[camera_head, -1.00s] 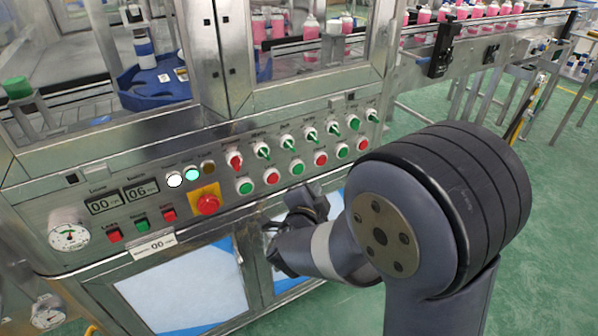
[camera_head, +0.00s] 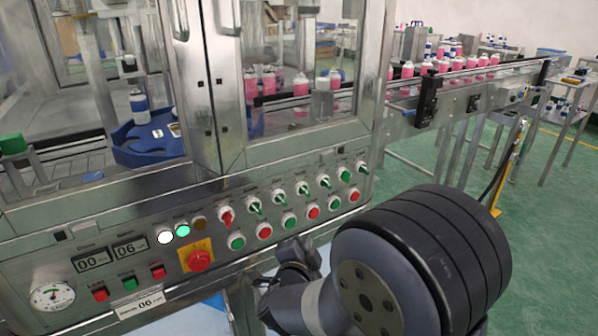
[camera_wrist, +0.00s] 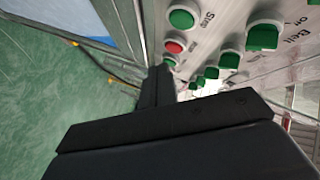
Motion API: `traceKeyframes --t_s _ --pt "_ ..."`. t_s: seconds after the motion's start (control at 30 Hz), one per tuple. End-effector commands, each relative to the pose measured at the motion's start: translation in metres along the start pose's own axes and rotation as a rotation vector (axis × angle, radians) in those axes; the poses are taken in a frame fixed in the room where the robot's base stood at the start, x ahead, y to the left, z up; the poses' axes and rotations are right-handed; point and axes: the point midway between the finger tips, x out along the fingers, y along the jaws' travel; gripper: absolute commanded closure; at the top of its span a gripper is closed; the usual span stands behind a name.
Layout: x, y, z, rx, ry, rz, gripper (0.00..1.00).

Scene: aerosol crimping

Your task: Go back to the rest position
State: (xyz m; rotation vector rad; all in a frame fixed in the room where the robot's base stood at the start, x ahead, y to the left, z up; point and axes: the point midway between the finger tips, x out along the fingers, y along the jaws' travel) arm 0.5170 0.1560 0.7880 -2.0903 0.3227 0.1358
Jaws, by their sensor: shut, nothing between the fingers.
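My gripper shows in the wrist view (camera_wrist: 158,88) as a dark form pointing along the machine's front, with the panel's buttons to its right. In the head view my arm is folded at the lower right, and its dark end (camera_head: 272,290) is in front of the machine just below the control panel (camera_head: 130,215). The fingers are shut with nothing visible between them. The fingertips are partly hidden by my own arm and are small in the head view.
The panel carries a red emergency stop (camera_head: 200,260), several switches and a pressure gauge (camera_head: 52,297). Behind glass, a blue fixture (camera_head: 150,145) holds a can. A conveyor (camera_head: 470,72) with pink cans runs to the back right. The green floor (camera_head: 545,225) is open at right.

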Motion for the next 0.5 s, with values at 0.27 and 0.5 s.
traceKeyframes --t_s 0.27,0.5 --pt "-0.002 0.003 -0.001 -0.001 0.000 -0.001 1.00" --pt "-0.024 0.018 -0.017 0.000 0.000 0.000 1.00"
